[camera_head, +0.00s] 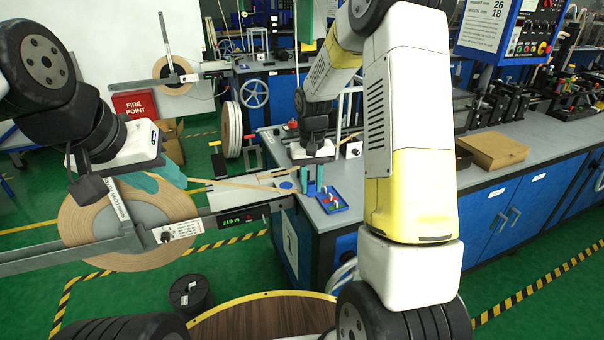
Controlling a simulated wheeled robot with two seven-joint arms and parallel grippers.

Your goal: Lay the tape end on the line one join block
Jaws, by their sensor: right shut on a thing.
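A large tan tape reel (80,218) hangs on a grey arm at the left. A tan tape strip (238,184) runs from it rightward over a pale join block (262,180) at the bench corner, toward my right gripper. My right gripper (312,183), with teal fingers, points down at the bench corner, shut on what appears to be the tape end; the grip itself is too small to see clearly. My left gripper (158,180) is in front of the reel's upper right, its teal fingers apart and apparently empty.
A blue tray (332,207) with small coloured items lies by my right gripper. A unit with a green display (236,219) is below the block. A second reel (174,76) is behind. A cardboard box (492,150) sits on the right bench. A black spool (191,296) stands on the floor.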

